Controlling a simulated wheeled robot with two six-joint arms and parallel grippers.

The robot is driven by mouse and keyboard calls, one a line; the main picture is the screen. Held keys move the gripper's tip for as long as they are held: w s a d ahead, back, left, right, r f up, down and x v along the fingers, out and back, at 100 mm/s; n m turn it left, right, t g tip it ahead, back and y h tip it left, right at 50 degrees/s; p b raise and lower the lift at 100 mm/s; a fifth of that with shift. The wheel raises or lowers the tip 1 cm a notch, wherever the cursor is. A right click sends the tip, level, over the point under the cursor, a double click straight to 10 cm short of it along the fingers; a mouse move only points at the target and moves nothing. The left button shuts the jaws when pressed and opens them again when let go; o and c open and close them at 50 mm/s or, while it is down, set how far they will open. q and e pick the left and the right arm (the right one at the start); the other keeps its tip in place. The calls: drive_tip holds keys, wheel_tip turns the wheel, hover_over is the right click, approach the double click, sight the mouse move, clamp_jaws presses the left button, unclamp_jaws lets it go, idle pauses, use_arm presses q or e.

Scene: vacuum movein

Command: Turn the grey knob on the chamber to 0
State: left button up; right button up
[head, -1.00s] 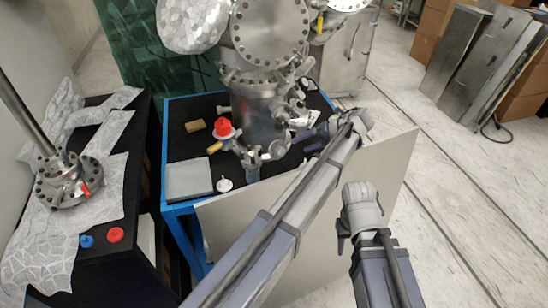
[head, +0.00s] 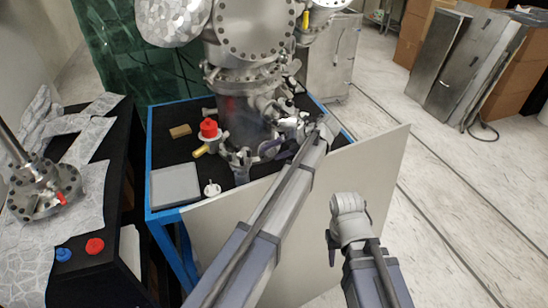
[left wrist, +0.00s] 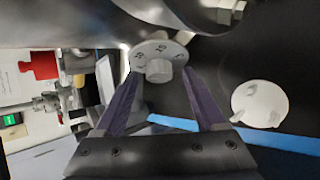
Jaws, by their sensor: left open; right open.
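The steel chamber (head: 240,112) stands on a black-topped table. In the left wrist view a grey knob (left wrist: 159,70) sits on a round dial (left wrist: 150,50) with black numbers, 10 among them; the pointer setting is too small to read. My left gripper (head: 282,150) is at the chamber's lower right side. Its dark purple fingers (left wrist: 160,95) are open, one to each side of the knob, with a visible gap around it. In the head view the knob is hidden or too small to tell. My right gripper (head: 333,240) is open and empty in front of the pale panel, away from the chamber.
The blue-edged table (head: 152,150) carries a grey box (head: 175,186), a red-topped valve (head: 209,130) and a small white part (head: 212,189). A white pronged disc (left wrist: 260,103) lies right of the knob. A pale panel (head: 370,180) fronts the table.

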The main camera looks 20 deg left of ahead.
use_arm(q)
drive_tip(key=shift+a, duration=0.1)
clamp_jaws()
idle(0.6)
